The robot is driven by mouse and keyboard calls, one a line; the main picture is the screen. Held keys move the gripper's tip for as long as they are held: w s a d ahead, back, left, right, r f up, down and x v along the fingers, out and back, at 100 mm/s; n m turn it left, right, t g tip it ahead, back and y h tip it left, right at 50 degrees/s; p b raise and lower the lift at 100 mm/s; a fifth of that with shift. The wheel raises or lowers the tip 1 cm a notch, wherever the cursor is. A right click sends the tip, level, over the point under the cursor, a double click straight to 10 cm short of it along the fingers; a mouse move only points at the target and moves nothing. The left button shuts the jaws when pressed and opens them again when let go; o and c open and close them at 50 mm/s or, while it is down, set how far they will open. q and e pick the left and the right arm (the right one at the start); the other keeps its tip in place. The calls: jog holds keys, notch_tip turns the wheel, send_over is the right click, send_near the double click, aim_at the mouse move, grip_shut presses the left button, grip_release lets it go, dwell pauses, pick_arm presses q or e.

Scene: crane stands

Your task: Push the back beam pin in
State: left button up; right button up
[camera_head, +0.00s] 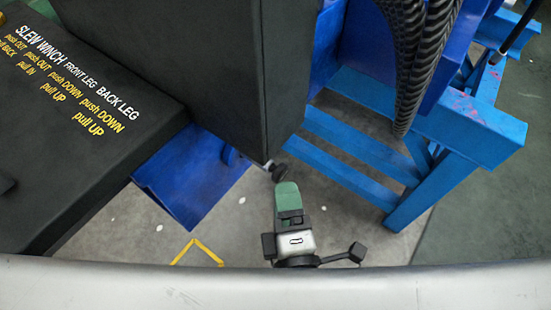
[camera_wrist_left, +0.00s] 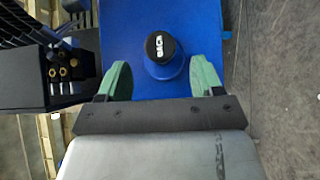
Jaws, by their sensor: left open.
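In the left wrist view, a round pin with a black top and pale lettering (camera_wrist_left: 160,46) stands in a blue collar on a blue beam (camera_wrist_left: 120,25). My left gripper (camera_wrist_left: 160,78) is open, its two green fingers spread either side of the pin's lower part in the picture. I cannot tell whether they touch it; nothing is held. In the head view my left gripper (camera_head: 287,192) shows its green finger close to a dark knob (camera_head: 279,172) on a short grey rod. I cannot tell whether that knob is the same pin. My right gripper is not seen.
A black control panel with lettering (camera_head: 90,110) and a tall dark box (camera_head: 200,60) fill the left. A blue frame (camera_head: 350,155) and hanging black hoses (camera_head: 410,60) are on the right. In the wrist view, a dark block with brass fittings (camera_wrist_left: 68,72) lies left.

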aim_at(281, 178)
pick_arm(q)
jog(key=w, duration=0.2)
jog(key=w+p, duration=0.1)
jog(key=w, duration=0.2)
jog(key=w+a, duration=0.1)
jog(key=w, duration=0.2)
jog(key=shift+a, duration=0.1)
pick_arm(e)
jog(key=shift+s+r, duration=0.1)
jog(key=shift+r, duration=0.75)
pick_arm(q)
jog(key=shift+s, duration=0.1)
jog(key=shift+c, duration=0.3)
